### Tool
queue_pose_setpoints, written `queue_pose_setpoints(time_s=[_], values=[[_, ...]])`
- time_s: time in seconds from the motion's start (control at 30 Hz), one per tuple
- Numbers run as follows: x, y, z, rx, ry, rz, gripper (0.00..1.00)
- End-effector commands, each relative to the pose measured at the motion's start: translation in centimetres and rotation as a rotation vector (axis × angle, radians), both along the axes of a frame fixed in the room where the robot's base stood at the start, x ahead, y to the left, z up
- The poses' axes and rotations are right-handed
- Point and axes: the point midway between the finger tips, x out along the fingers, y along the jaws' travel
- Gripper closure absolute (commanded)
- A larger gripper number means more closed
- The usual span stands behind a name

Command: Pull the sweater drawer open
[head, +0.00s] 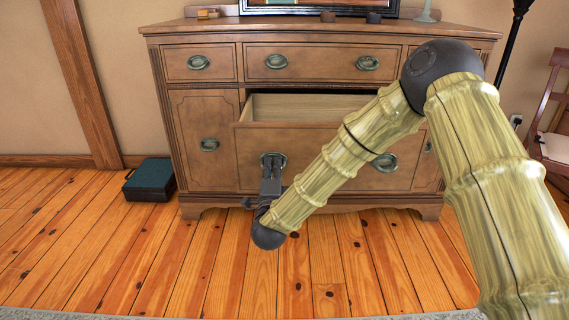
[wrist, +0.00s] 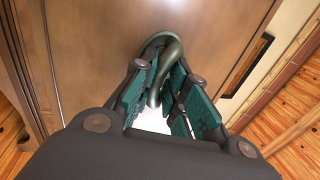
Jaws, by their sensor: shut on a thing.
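The wide wooden drawer (head: 325,143) in the middle of the dresser (head: 318,31) stands partly open. Its pale inside shows, and the part I see looks empty. It has two oval metal pulls. My gripper (head: 272,165) is at the left pull (head: 283,160), in front of the drawer face. In the wrist view my gripper's green-padded fingers (wrist: 163,92) are shut on the curved bail of this pull (wrist: 172,55). The right pull (head: 384,163) is free. My arm hides part of the drawer's right side.
Small closed drawers run along the dresser top, and a cabinet door (head: 208,125) is at left. A dark green box (head: 150,180) stands on the floor to the left. A chair (head: 556,120) and a black lamp pole (head: 510,45) are at right. The plank floor in front is clear.

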Motion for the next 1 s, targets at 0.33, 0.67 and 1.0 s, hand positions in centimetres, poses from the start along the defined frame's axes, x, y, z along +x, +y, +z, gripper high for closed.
queue_pose_setpoints(time_s=[0.33, 0.67, 1.0], values=[[-0.3, 0.1, -0.7, -0.004, 0.011, 0.003, 1.00], [-0.3, 0.0, -0.4, -0.002, 0.007, 0.003, 0.66], [-1.7, 0.0, -0.5, -0.002, 0.005, 0.003, 0.66]])
